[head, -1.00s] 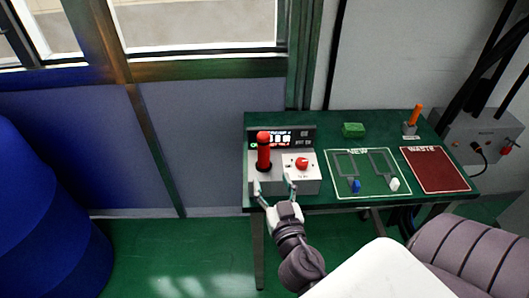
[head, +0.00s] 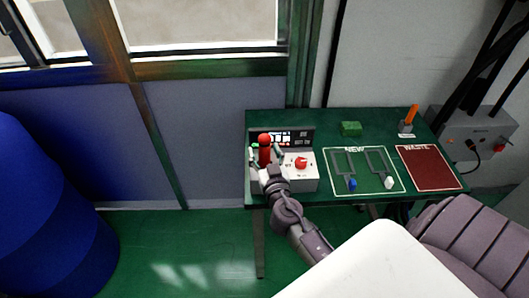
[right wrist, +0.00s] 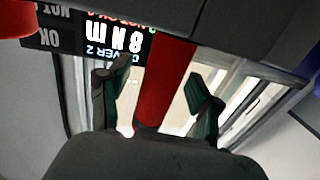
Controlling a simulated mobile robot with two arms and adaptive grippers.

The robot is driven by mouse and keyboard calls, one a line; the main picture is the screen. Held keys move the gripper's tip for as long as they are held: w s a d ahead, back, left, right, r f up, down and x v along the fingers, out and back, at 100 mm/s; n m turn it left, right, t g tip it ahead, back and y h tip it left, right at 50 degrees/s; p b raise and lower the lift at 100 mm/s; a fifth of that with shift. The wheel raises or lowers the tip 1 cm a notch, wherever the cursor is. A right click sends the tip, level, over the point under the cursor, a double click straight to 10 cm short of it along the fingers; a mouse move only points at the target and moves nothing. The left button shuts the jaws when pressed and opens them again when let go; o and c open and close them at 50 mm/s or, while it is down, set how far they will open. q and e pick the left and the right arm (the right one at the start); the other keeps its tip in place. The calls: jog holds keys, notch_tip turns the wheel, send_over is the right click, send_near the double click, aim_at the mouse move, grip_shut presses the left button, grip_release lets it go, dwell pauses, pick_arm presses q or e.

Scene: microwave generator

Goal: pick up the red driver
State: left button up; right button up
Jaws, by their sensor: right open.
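The red driver (head: 264,150) stands upright at the left side of a white box with a display, on the green table. My right gripper (head: 265,159) is at the red driver, with its open fingers on either side of it. In the right wrist view the red driver (right wrist: 163,82) runs between the two spread fingers, with visible gaps beside it. The driver's lower end is hidden by my gripper. My left gripper is in no view.
The white box (head: 303,182) carries a red knob (head: 301,162) close to the right of the driver, with a lit display (head: 283,138) behind. Further right are a green block (head: 351,129), the NEW mat, the dark red WASTE mat (head: 430,168) and an orange-handled tool (head: 411,115).

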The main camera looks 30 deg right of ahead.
grip_shut()
jog(key=shift+r, duration=0.1)
jog(key=shift+r, duration=0.1)
